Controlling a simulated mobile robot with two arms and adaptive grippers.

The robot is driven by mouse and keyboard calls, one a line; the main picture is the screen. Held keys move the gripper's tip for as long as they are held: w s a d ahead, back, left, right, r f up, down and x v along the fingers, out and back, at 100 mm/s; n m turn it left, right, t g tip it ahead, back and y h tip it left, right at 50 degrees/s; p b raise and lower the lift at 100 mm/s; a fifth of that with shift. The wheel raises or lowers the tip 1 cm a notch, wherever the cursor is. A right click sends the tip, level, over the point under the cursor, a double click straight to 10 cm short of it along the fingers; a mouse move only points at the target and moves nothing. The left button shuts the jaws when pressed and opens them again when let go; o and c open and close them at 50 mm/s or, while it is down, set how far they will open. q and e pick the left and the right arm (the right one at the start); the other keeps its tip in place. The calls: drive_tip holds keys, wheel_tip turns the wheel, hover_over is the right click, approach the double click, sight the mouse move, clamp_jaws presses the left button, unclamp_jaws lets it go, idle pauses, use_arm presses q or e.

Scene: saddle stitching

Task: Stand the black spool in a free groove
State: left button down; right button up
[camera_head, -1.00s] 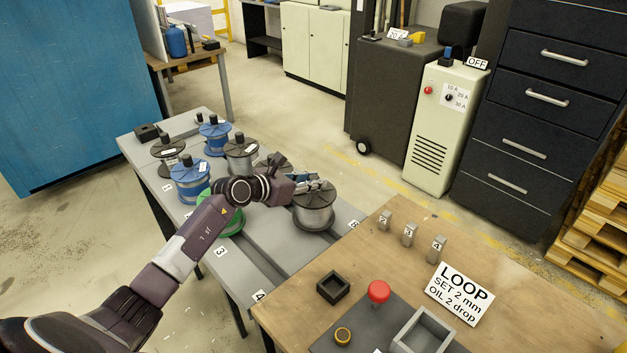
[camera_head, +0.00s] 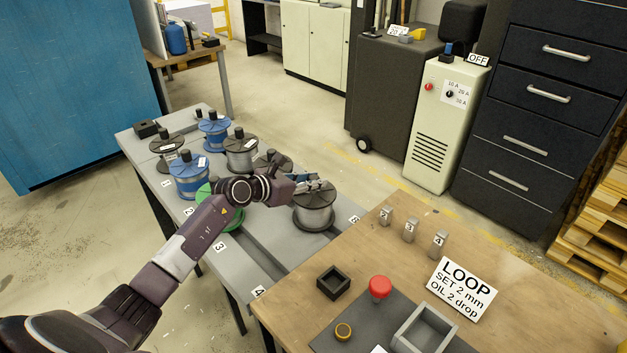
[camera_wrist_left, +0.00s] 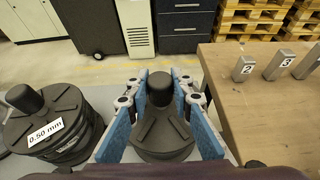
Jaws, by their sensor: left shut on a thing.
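The black spool (camera_head: 314,210), with dark flanges and a grey winding, is upright at the right end of the grey rack (camera_head: 262,228). My left gripper (camera_head: 318,187) is at its top, shut on its knob. In the left wrist view the black spool (camera_wrist_left: 163,132) has its knob between the blue pads of the left gripper (camera_wrist_left: 160,88). Whether its lower flange touches the rack is unclear. A bare grooved strip of the rack lies in front of it, near labels 3 and 4. My right gripper is out of view.
Blue spools (camera_head: 190,178), a green spool (camera_head: 228,217) partly behind my arm, and other dark-flanged spools (camera_head: 240,153) stand close by on the rack. A wooden bench (camera_head: 400,250) with a red button (camera_head: 379,288) and numbered blocks adjoins on the right.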

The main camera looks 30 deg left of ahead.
use_arm(q)
drive_tip(key=shift+w+r, duration=0.15)
drive_tip(key=shift+r, duration=0.05)
drive_tip(key=c, duration=2.1)
unclamp_jaws()
drive_tip(key=o, duration=0.5)
drive_tip(key=shift+s, duration=0.2)
drive_tip(key=shift+s+d+f, duration=0.1)
drive_tip(key=shift+s+f, duration=0.05)
drive_tip(key=shift+f, duration=0.6)
drive_tip(key=shift+s+a+r, duration=0.25)
drive_tip(key=shift+s+r, duration=0.05)
drive_tip(key=shift+s, duration=0.05)
drive_tip(key=v, duration=1.1)
drive_tip(key=shift+d+r, duration=0.1)
drive_tip(key=shift+r, duration=0.3)
